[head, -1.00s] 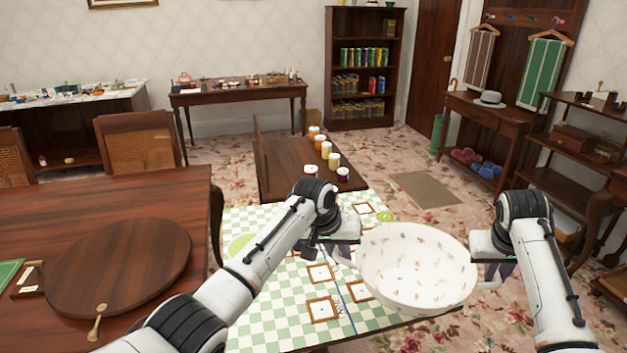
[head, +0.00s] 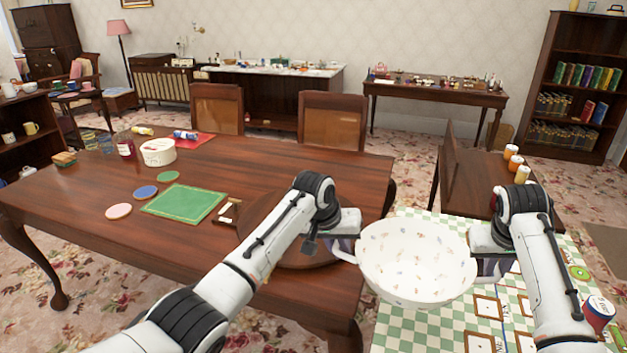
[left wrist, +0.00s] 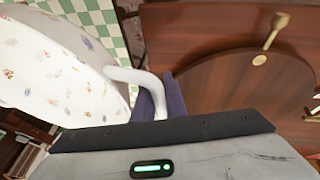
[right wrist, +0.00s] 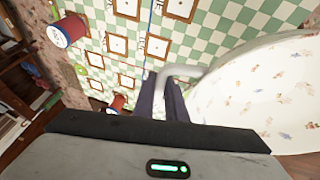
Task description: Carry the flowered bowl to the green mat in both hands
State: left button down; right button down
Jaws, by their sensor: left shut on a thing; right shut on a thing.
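The flowered bowl (head: 415,265) is white with small printed flowers and a handle on each side. It is held up in front of me, above the gap between the dark table and the checked cloth. My left gripper (head: 343,243) is shut on its left handle (left wrist: 140,78), and my right gripper (head: 490,262) is shut on its right handle (right wrist: 180,72). The bowl looks about level and empty. The green mat (head: 185,204) lies flat on the dark wooden table, left of the bowl, with nothing on it.
The wooden table (head: 260,150) carries a round wooden board (head: 300,262) partly behind my left arm. The green-checked cloth (head: 405,325) is below right.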

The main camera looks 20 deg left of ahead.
aim_at(184, 201)
jog(key=u, duration=1.4)
jog(key=i, duration=1.65)
